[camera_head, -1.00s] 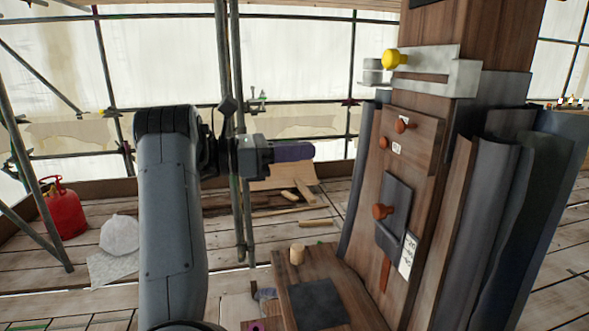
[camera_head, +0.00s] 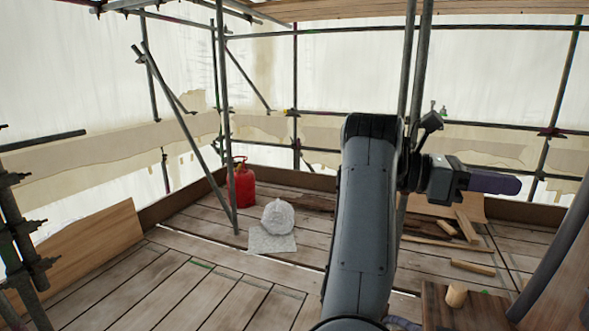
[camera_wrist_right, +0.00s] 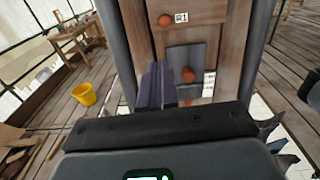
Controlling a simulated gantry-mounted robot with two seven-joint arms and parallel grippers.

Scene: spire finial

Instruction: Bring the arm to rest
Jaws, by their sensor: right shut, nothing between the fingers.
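My right arm stands upright in the head view, bent at the top, and its right gripper (camera_head: 505,184) points to the right. Its dark purple fingers are together and hold nothing. In the wrist view the same fingers (camera_wrist_right: 155,85) point toward a wooden panel (camera_wrist_right: 214,18) with orange knobs, an R1 label (camera_wrist_right: 181,18) and a dark plate (camera_wrist_right: 188,57). I cannot tell the gap to the panel, but no contact shows. My left gripper is not in view.
Scaffold poles rise behind. The wrist view shows a yellow bucket (camera_wrist_right: 84,94).

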